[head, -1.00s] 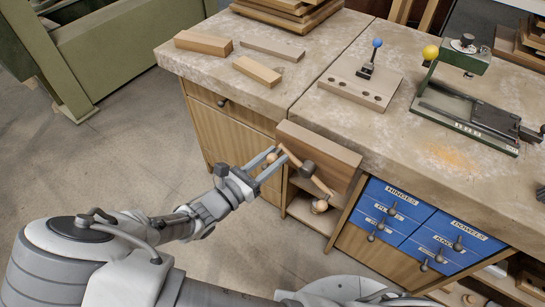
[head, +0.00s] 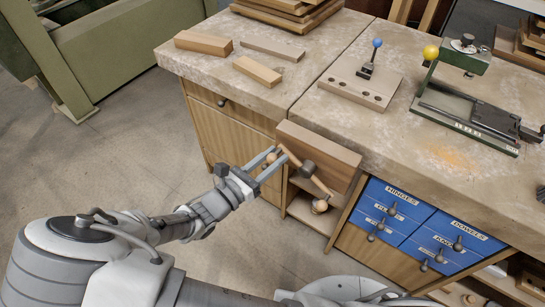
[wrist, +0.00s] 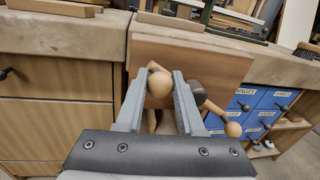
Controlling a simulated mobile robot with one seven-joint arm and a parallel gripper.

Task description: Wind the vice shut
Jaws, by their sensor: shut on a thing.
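The vice has a thick wooden jaw (head: 318,153) on the front edge of the workbench. Its wooden handle bar (head: 320,184) runs through a dark screw head (head: 308,168) and slopes down to the right, with a ball at each end. My gripper (head: 270,160) is shut on the handle's upper left end. In the wrist view the ball end (wrist: 159,84) sits between the two fingers of my gripper (wrist: 158,88), and the other ball (wrist: 233,130) shows at the lower right. The gap between the vice jaw and the bench cannot be judged clearly.
Blue labelled drawers (head: 408,222) with dark knobs are right of the vice. A wooden cupboard (head: 232,135) is on the left. Wood blocks (head: 257,71), a lever board (head: 361,84) and a green clamp device (head: 470,105) stand on the bench top (head: 300,60). Open floor lies at the left.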

